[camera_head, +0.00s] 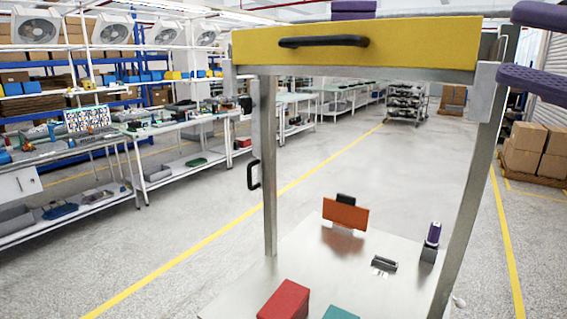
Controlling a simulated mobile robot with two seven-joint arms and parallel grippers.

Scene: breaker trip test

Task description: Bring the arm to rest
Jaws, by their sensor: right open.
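My right gripper (533,49) shows at the top right corner, cut off by the picture's edge. Its purple fingers are apart, with nothing between them. It is to the right of the yellow panel (420,45), which has a black bar handle (323,42) and spans the metal posts of a stand. Another purple piece (353,10) shows above the panel's top edge; I cannot tell what it belongs to. My left gripper cannot be made out. The rest of the right arm is out of view.
Below, a metal tabletop (345,262) carries an orange plate (345,215), a red block (285,300), a teal block (340,313), a small dark part (384,264) and a purple cylinder (433,234). Workbenches (165,178) line the left. Cartons (537,150) stand at right.

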